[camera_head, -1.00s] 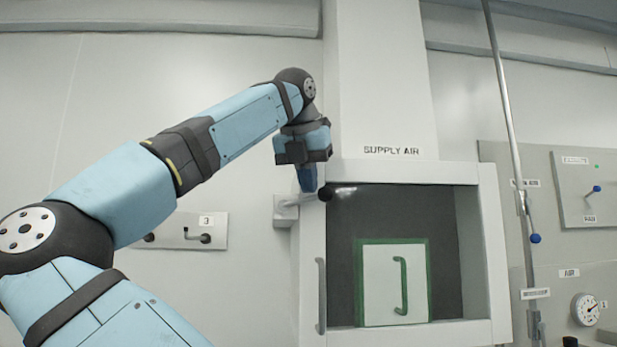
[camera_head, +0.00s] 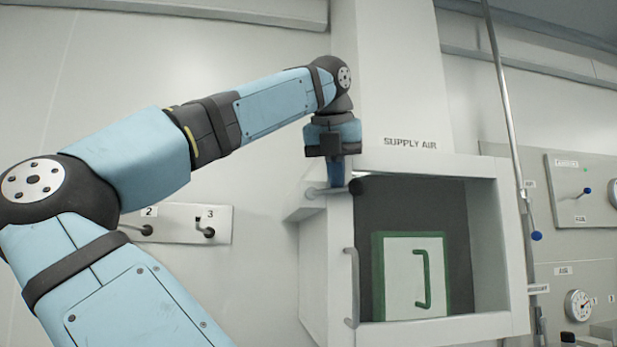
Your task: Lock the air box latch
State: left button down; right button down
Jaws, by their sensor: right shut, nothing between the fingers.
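The air box (camera_head: 435,165), a white cabinet labelled SUPPLY AIR, stands right of centre. Its front has a dark window and a grey vertical pull handle (camera_head: 350,286). The latch (camera_head: 325,190) is a light lever at the upper left corner of the front. It lies roughly level and ends in a black knob (camera_head: 358,186) at the right. My right gripper (camera_head: 337,181) points down at the lever, just left of the knob. It is shut with nothing between its fingers. I cannot tell whether the fingertips touch the lever. My left gripper is not in view.
A white panel with a green border and green handle (camera_head: 422,280) shows through the window. A wall plate with small levers (camera_head: 185,223) is at the left. A pipe (camera_head: 508,105), a blue-knobbed lever panel (camera_head: 585,190) and a gauge (camera_head: 579,305) are at the right.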

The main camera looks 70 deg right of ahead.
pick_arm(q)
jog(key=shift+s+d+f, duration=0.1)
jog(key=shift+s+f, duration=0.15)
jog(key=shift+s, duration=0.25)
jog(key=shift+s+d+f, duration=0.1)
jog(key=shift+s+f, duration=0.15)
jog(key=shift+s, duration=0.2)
pick_arm(e)
jog(key=shift+s+f, duration=0.1)
jog(key=shift+s, duration=0.45)
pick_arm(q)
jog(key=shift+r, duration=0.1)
pick_arm(e)
jog(key=shift+s+d+r+p, duration=0.1)
jog(key=shift+r+p, duration=0.2)
jog(key=shift+r, duration=0.1)
jog(key=shift+s+r+p, duration=0.35)
jog(key=shift+r, duration=0.1)
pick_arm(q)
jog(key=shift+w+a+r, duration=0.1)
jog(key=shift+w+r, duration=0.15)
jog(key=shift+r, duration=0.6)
pick_arm(e)
jog(key=shift+w, duration=0.1)
